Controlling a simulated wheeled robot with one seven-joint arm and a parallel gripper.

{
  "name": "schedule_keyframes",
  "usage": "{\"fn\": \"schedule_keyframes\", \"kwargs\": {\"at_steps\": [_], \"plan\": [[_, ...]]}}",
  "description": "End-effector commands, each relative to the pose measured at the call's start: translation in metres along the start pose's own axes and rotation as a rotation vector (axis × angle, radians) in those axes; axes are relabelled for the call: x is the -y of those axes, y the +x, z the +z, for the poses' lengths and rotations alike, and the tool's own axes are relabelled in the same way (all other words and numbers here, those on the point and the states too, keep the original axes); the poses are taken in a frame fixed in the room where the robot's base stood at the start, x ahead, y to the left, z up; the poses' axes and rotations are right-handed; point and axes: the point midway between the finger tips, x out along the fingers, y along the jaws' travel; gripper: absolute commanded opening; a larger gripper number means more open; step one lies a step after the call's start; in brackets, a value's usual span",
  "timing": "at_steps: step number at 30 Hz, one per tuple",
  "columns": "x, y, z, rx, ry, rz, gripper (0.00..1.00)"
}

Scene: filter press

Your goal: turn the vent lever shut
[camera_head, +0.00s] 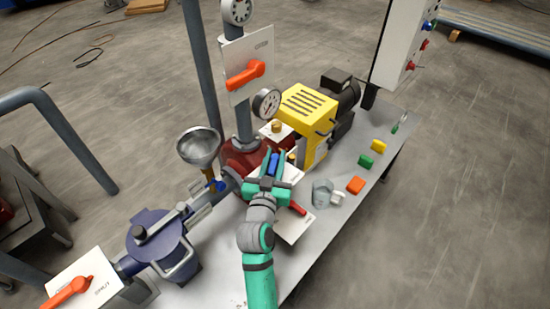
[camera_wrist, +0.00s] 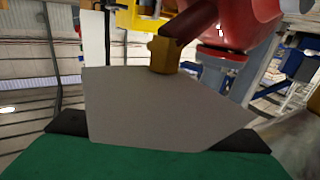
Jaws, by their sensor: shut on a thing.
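My gripper (camera_head: 274,155), green, is at the middle of the press. Its fingers are closed on a small blue lever (camera_head: 273,164), beside a white label plate (camera_head: 292,174). The plate's lettering is too small to read, so I cannot confirm that this is the vent lever. The lever's base and pivot are hidden by the gripper. In the wrist view a flat grey surface (camera_wrist: 160,108) fills the space between the dark finger parts, and the blue lever does not show. Behind it are a brass-coloured fitting (camera_wrist: 164,55) and the dark red press body (camera_wrist: 225,30).
Other levers are an orange one on the upper panel (camera_head: 245,75), one at lower left (camera_head: 68,291) and a red one (camera_head: 297,208) beside my gripper. A funnel (camera_head: 199,145), gauge (camera_head: 267,103), yellow motor housing (camera_head: 305,110) and glass beaker (camera_head: 321,193) stand nearby.

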Motion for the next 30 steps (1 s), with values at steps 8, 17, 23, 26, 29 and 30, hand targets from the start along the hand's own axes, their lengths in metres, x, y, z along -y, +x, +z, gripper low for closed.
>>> {"fn": "schedule_keyframes", "kwargs": {"at_steps": [8, 17, 23, 26, 29, 30], "plan": [[-0.0016, -0.0002, -0.0002, -0.001, 0.001, -0.125, 0.01], [-0.0024, 0.0002, 0.0000, 0.001, 0.002, -0.260, 0.01], [-0.0028, 0.0005, 0.0000, 0.001, 0.001, -0.350, 0.01], [-0.0034, 0.0007, 0.0005, 0.002, 0.001, -0.396, 0.01], [-0.0033, 0.0010, 0.0007, 0.002, 0.001, -0.443, 0.01], [-0.0034, 0.0010, 0.0004, 0.001, 0.001, -0.462, 0.01]]}}
